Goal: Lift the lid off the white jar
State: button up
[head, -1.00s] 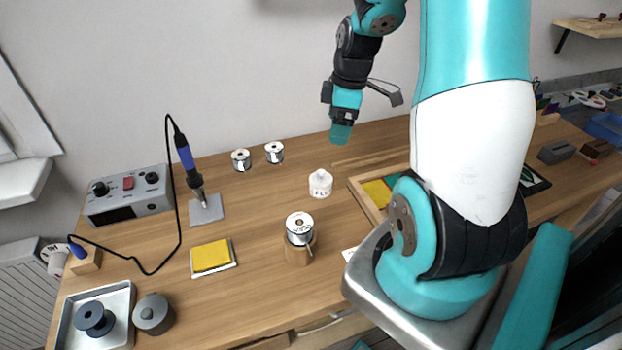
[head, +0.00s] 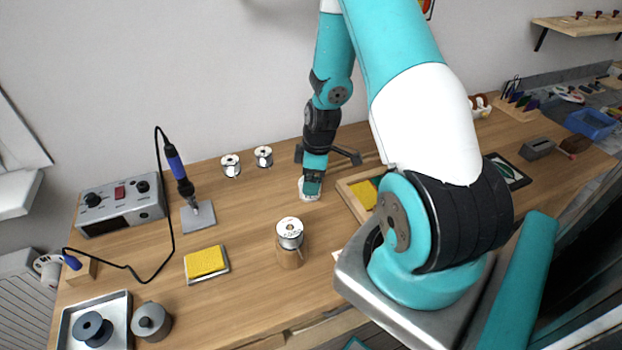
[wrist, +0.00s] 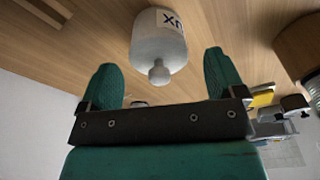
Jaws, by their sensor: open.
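The white jar (head: 309,198) stands on the workbench and is mostly hidden behind my gripper (head: 312,183) in the head view. In the wrist view the jar (wrist: 158,22) shows dark lettering on its side, and its pale lid (wrist: 159,52) with a small round knob faces my gripper (wrist: 160,68). My gripper is open, with one green finger on each side of the knob's line. The knob appears between and just short of the fingers, and neither finger visibly touches it.
A metal spool on a wooden stand (head: 290,240) is in front of the jar. A wooden tray (head: 352,200) lies close on its right. A soldering iron (head: 183,178) and yellow sponge (head: 206,262) are further left. Bench between sponge and jar is clear.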

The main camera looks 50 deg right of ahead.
jog(key=shift+f, duration=0.3)
jog(key=c, duration=1)
